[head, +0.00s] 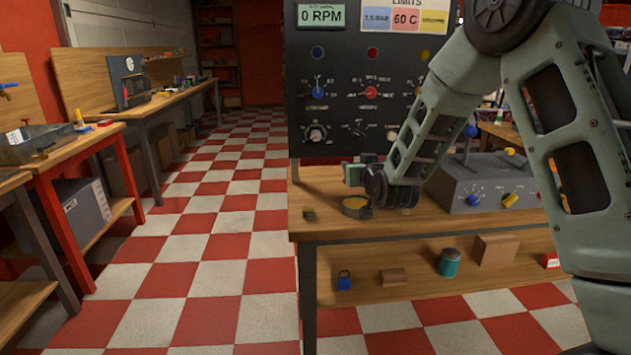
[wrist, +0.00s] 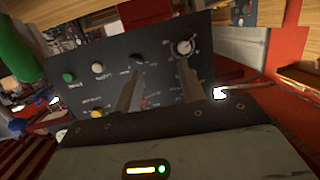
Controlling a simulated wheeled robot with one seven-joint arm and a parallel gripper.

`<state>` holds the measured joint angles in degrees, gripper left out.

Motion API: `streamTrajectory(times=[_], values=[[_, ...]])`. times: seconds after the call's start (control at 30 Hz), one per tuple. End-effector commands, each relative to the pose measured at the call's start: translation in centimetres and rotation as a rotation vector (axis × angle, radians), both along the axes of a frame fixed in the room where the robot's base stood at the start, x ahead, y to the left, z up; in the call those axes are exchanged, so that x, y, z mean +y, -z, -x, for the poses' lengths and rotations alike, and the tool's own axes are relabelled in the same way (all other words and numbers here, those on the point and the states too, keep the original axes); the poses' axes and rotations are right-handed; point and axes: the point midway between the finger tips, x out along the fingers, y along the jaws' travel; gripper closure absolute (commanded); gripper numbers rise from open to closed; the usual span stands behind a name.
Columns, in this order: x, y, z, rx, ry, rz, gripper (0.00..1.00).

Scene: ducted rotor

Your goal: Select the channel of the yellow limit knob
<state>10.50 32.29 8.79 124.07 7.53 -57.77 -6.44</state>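A yellow knob (head: 511,200) sits on the front of a grey console (head: 470,178) on the bench, right of a blue knob (head: 474,200). The upright dark panel (head: 345,85) bears blue and red knobs (head: 370,92), a white-dialled selector (head: 315,132) and a smaller black knob (head: 360,128); my arm covers its right part. In the wrist view the dark panel (wrist: 75,65) is tilted, with a white-dialled knob (wrist: 184,47), a black knob (wrist: 136,58) and a small yellow spot (wrist: 97,114). My gripper (wrist: 160,70) is open and empty, its fingers apart before the panel. In the head view it is low before the panel.
A limits card (head: 405,20) with blue, red and yellow fields tops the panel. The checkered aisle (head: 220,220) at left is clear.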

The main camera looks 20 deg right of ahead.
Motion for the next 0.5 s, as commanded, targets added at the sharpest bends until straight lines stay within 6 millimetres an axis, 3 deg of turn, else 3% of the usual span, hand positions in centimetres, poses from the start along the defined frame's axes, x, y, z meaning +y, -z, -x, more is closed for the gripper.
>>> streamTrajectory(times=[0.5], values=[[9.2, -0.8, 3.5, 0.233, -0.178, -0.049, 0.60]])
